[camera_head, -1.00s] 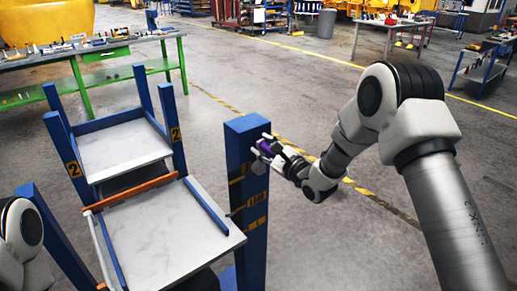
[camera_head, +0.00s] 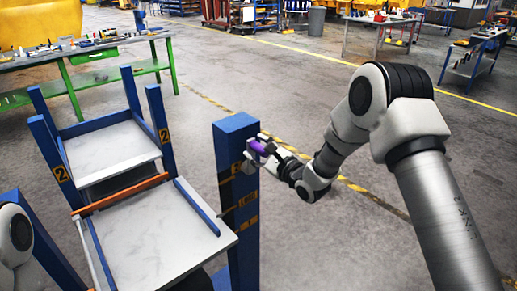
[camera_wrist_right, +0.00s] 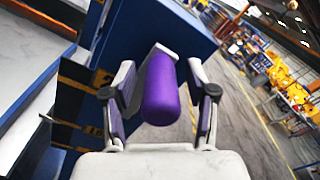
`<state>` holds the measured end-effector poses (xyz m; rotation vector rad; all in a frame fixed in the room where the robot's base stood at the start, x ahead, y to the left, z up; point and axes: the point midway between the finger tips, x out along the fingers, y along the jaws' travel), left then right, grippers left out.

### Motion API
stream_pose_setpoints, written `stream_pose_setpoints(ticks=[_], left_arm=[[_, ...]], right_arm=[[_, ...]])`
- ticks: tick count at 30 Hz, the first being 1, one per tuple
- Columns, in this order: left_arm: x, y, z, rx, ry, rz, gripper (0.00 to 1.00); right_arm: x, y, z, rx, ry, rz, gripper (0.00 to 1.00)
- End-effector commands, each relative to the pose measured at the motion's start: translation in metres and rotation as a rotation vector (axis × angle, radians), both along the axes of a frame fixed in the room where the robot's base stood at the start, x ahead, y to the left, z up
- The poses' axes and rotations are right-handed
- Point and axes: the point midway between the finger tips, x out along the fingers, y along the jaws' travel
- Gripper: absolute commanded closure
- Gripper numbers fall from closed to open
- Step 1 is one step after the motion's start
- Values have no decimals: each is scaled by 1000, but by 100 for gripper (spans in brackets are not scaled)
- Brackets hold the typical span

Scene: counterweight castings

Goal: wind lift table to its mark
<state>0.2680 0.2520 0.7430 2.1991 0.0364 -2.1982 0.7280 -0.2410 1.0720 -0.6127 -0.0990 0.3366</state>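The lift table has a pale, marbled top (camera_head: 155,240) with blue side rails, sitting beside a blue post (camera_head: 236,150). The post carries yellow marks with lettering too small to read surely. A crank with a purple handle (camera_head: 259,147) sticks out from the post's right side. My right gripper (camera_head: 262,150) is at this handle. In the right wrist view, the purple handle (camera_wrist_right: 162,92) lies between the two fingers, with a narrow gap showing on each side, so the gripper looks open around it. Only part of my left arm shows at the left edge; its gripper is out of view.
Behind the lift table is a second pale-topped stand (camera_head: 110,150) with blue posts marked 2. An orange bar (camera_head: 120,193) lies between the two tops. A green-legged workbench (camera_head: 95,58) with tools stands at the back left. The floor right of the post is clear.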

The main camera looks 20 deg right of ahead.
Motion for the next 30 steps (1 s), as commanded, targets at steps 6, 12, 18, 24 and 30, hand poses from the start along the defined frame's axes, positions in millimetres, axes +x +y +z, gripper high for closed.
stream_pose_setpoints(ticks=[6, 12, 18, 24, 30], left_arm=[[0, 0, 1, 0, 0, 0, 100], [0, 0, 1, 0, 0, 0, 100], [0, 0, 1, 0, 0, 0, 100], [0, 0, 1, 0, 0, 0, 100], [0, 0, 1, 0, 0, 0, 100]], right_arm=[[1, 1, 5, 0, -11, 3, 46], [-4, -2, 5, 1, -11, 1, 46], [-41, -16, 5, 5, -7, -1, 46], [-89, -33, 4, 7, -7, -1, 46], [-112, -41, 4, 3, -8, 1, 46]])
